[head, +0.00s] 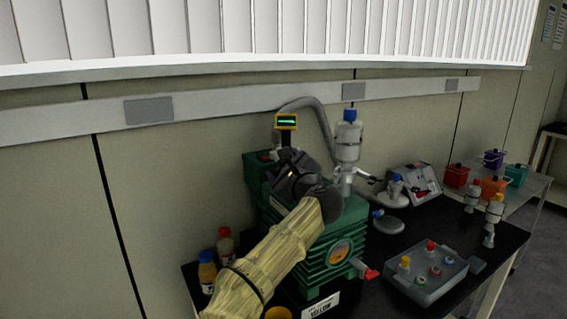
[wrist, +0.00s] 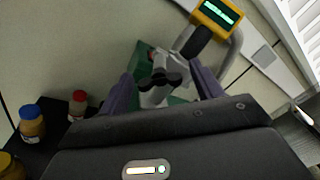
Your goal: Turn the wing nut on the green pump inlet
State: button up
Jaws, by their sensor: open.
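The green pump (head: 312,272) stands on the black bench, partly behind my arm. In the wrist view, grey metal inlet fittings (wrist: 155,95) rise from the green body. A small dark winged part, which looks like the wing nut (wrist: 173,79), sits on them. My gripper (wrist: 162,72) is open, with one purple-grey finger on each side of the fittings. The wing nut appears between the fingers, with visible gaps on both sides; I cannot tell the depth. In the head view my gripper (head: 292,178) is over the pump's top, and my arm hides the inlet.
A yellow-framed gauge (head: 286,121) with a green display stands close behind my gripper. A grey hose (head: 322,122) and a blue-capped metal trap (head: 347,140) are nearby. Capped bottles (head: 207,270) stand left of the pump. A grey valve box (head: 428,275) sits at right.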

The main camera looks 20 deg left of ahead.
jog(key=c, duration=1)
jog(key=shift+f+m, duration=0.1)
jog(key=shift+m, duration=0.3)
jog(key=m+b, duration=0.1)
jog(key=m, duration=0.4)
jog(key=shift+b, duration=0.35)
jog(key=m, duration=0.6)
jog(key=shift+m, duration=0.4)
jog(key=o, duration=1)
